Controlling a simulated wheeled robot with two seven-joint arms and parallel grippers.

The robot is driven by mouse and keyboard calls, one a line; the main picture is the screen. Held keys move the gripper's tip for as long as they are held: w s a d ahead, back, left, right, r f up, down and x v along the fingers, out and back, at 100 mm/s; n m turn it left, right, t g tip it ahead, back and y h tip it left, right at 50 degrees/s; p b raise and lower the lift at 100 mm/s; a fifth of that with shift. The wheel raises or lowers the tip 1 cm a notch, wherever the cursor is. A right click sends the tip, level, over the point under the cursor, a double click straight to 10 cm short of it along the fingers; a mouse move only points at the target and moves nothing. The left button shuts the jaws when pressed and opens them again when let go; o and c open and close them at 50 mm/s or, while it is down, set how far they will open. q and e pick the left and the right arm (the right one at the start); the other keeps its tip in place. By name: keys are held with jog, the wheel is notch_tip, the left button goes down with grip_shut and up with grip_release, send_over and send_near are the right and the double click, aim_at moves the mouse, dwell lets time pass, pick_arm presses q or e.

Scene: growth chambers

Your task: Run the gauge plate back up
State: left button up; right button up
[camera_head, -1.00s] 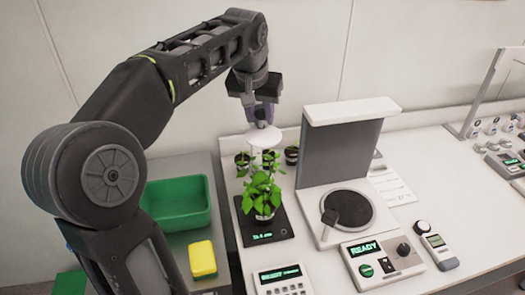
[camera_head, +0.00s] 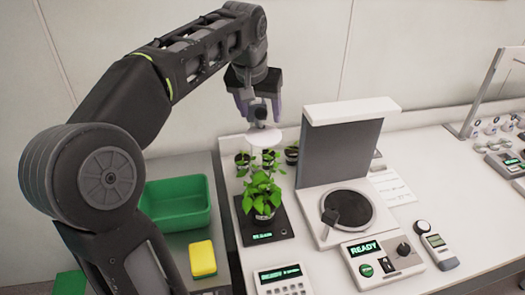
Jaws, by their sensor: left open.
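The gauge plate (camera_head: 264,139) is a pale round disc just above a leafy green potted plant (camera_head: 262,188). A dark knob (camera_head: 258,112) stands up from the plate. My left gripper (camera_head: 260,112) points down above the plate, open, with its two fingers apart on either side of the knob. I cannot tell whether a finger touches the knob. The plant stands on a dark scale (camera_head: 280,228) with a small lit display. The plate hides part of the gauge's post behind it. My right gripper is out of view.
Small pots (camera_head: 291,154) stand behind the plant. A grey-backed stand with a round dark turntable (camera_head: 347,208) is to the right, with a control box (camera_head: 380,262) reading READY in front. A green tub (camera_head: 178,205) and yellow sponge (camera_head: 202,259) lie left.

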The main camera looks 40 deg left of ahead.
aim_at(257, 136)
pick_arm(q)
jog(key=a+v, duration=0.1)
jog(key=v, duration=0.5)
jog(key=shift+s+d+r, duration=0.2)
jog(key=shift+d+r, duration=0.15)
jog(key=shift+d, duration=0.15)
jog(key=shift+f, duration=0.1)
dwell(0.5)
